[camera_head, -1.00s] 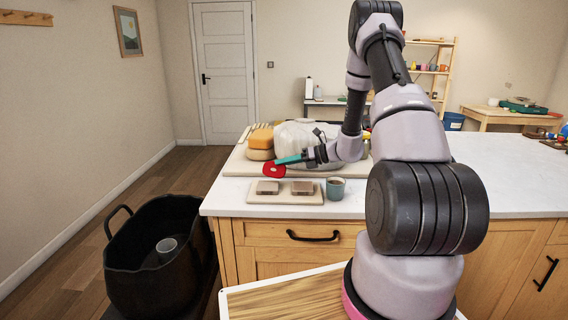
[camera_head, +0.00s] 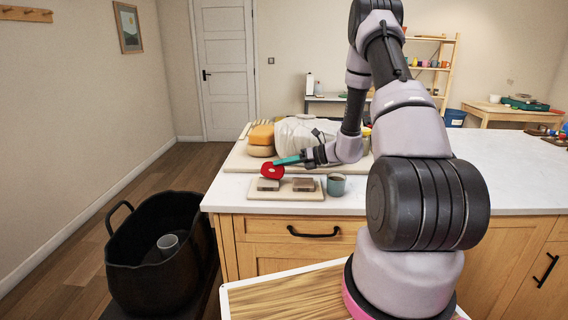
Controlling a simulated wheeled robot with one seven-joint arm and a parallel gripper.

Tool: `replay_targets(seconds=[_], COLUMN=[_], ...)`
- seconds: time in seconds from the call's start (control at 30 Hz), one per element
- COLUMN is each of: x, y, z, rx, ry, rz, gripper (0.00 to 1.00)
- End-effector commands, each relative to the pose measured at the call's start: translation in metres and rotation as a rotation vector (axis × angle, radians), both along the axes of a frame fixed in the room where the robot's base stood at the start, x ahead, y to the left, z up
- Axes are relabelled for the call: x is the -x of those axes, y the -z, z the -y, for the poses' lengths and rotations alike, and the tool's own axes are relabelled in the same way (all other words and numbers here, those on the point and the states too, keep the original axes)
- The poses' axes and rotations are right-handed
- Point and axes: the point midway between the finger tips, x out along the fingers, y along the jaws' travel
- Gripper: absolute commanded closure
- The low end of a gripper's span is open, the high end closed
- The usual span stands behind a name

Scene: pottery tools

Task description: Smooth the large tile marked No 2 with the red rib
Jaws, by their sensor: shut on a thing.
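My gripper (camera_head: 288,161) is shut on the red rib (camera_head: 272,171), a flat red piece with a small hole. The rib hangs just above the left tile (camera_head: 268,184), at its back edge; whether it touches cannot be told. A second tile (camera_head: 303,184) lies to the right. Both are small grey-brown blocks on a pale board (camera_head: 287,195) at the counter's front. No number can be read on either tile, and their sizes look alike from here.
A grey-green cup (camera_head: 336,185) stands right of the board. A black tub (camera_head: 150,283) stands left of the counter. The right counter is mostly clear.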

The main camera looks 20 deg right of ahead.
Motion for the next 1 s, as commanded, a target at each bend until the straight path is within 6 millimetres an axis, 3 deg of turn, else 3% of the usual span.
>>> replay_targets(seconds=[1.0], x=[0.029], y=[0.007], z=[-0.025], rx=[0.002], ry=[-0.002], rz=[-0.003], gripper=[1.00])
